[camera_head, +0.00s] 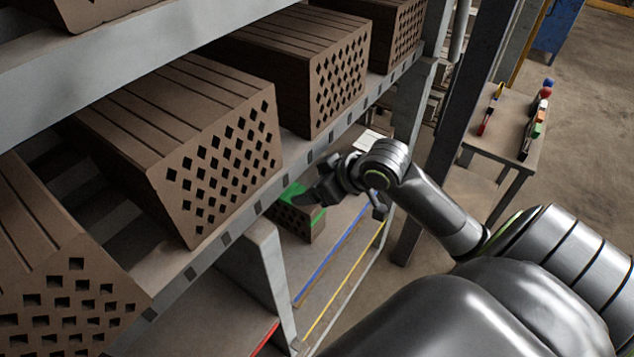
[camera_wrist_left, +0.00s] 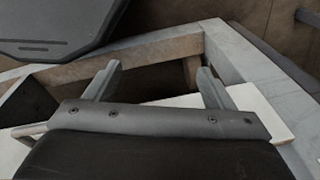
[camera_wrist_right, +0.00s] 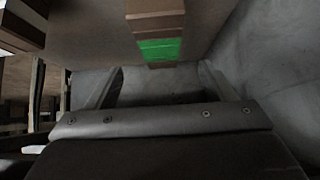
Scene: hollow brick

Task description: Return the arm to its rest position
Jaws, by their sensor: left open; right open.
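My right arm reaches in from the right of the head view, and its right gripper (camera_head: 318,192) is over the lower level beside the shelf. The right wrist view shows its two fingers (camera_wrist_right: 160,73) apart with nothing between them. A hollow brick (camera_head: 300,228) with a green top stands on the lower surface near that gripper, partly hidden by it. In the right wrist view a brown block with a green band (camera_wrist_right: 158,50) shows beyond the fingertips, apart from them. My left gripper (camera_wrist_left: 160,70) shows only in the left wrist view, open and empty, above a light frame.
Several large perforated bricks (camera_head: 215,165) line the metal shelf (camera_head: 215,253) at left. A grey post (camera_head: 437,150) stands behind my right arm. A table (camera_head: 515,125) with small coloured items is at upper right. Open floor (camera_head: 590,110) lies beyond it.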

